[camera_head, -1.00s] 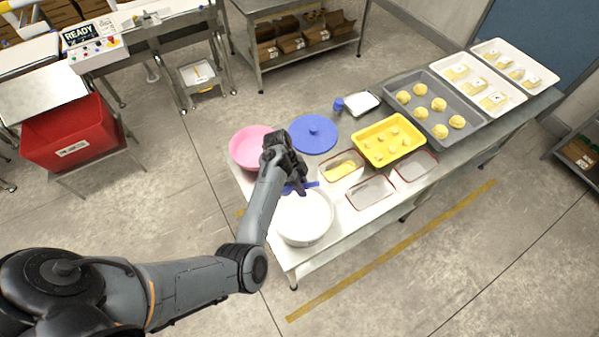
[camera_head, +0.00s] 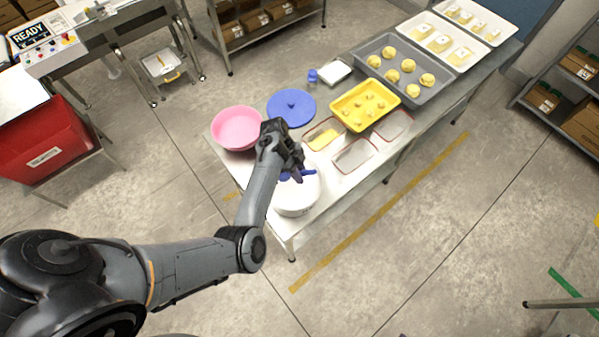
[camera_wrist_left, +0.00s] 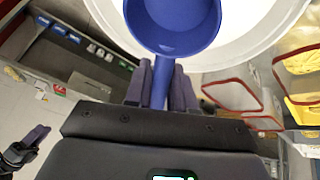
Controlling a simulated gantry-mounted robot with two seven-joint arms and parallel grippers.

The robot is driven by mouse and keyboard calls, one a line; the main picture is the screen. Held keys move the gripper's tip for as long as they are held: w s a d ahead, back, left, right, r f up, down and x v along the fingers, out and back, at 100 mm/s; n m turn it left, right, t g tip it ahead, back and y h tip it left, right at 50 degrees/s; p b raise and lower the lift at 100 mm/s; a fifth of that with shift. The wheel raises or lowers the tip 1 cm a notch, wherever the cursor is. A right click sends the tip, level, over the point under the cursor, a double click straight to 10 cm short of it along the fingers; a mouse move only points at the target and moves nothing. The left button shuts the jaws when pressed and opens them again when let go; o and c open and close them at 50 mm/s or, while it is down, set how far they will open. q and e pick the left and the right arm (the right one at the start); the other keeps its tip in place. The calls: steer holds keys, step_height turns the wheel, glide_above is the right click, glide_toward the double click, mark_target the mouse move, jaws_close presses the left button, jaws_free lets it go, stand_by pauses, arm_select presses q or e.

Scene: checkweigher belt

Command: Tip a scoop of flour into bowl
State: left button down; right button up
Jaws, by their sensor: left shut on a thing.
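My left gripper (camera_head: 296,172) is shut on the handle of a blue scoop (camera_head: 308,173), at the white tub (camera_head: 296,200) on the near end of the steel table. In the left wrist view, the fingers (camera_wrist_left: 162,88) grip the handle and the scoop's round cup (camera_wrist_left: 172,22) lies over the white tub. The cup's inside looks plain blue, with no flour visible. The pink bowl (camera_head: 237,128) stands behind and left of the gripper, apart from it. A dark gripper, seemingly my right one (camera_wrist_left: 24,150), shows at the wrist view's left edge; its jaws are unclear.
A blue round lid (camera_head: 291,106) lies right of the pink bowl. Red-rimmed trays (camera_head: 354,156), a yellow tray (camera_head: 364,104) and a grey tray of dough balls (camera_head: 405,72) fill the table farther right. A red bin (camera_head: 42,135) stands at left.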

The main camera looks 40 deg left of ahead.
arm_select(q)
steer(key=shift+f+b, duration=3.9)
steer(key=shift+f, duration=1.65)
steer(key=shift+r, duration=0.1)
steer(key=shift+r+p, duration=5.8)
steer(key=shift+p, duration=0.35)
